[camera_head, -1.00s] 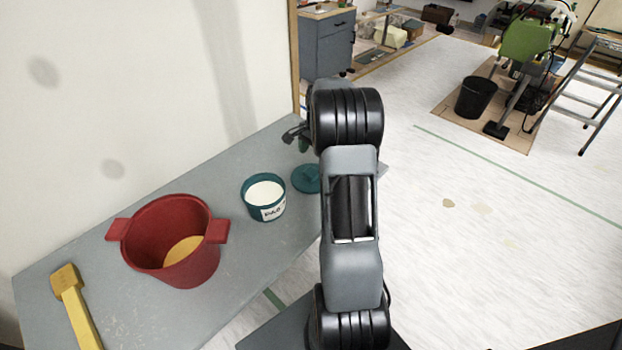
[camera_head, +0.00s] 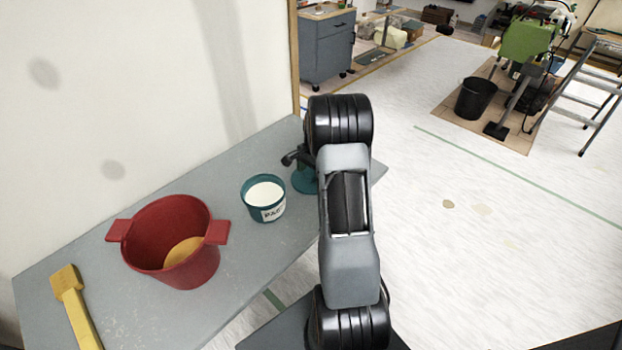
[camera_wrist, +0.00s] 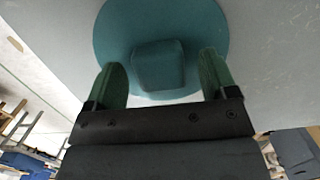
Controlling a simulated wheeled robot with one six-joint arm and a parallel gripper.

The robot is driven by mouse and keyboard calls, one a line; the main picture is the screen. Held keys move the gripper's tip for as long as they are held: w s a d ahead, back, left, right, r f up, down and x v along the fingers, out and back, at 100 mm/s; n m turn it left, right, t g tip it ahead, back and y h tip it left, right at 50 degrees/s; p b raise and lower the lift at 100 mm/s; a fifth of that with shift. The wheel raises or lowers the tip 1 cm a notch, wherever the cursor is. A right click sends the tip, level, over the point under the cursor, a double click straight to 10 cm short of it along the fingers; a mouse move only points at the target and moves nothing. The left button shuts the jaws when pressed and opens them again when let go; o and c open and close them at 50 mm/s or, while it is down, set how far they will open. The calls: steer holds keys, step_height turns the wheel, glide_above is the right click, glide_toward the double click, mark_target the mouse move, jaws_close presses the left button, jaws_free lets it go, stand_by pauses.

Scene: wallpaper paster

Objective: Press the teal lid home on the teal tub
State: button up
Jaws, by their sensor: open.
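The teal tub (camera_head: 264,199) stands upright and uncovered on the grey table, with white paste inside and a label on its front. The teal lid (camera_head: 303,181) lies on the table to the right of the tub and a little behind it, partly hidden by my arm. In the wrist view the lid (camera_wrist: 108,35) is a round disc with a block-shaped knob (camera_wrist: 160,66). My gripper (camera_wrist: 164,75) is open, with one green-padded finger on each side of the knob. A gap shows beside the knob, so it is not clasped.
A red bucket (camera_head: 197,266) with two side handles stands left of the tub on the grey table (camera_head: 235,300). A yellow brush (camera_head: 75,305) lies at the table's left end. The wall (camera_head: 130,80) runs along the table's back.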

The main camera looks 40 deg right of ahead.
steer(key=shift+c, duration=0.4)
steer(key=c, duration=0.9)
steer(key=shift+r, duration=0.15)
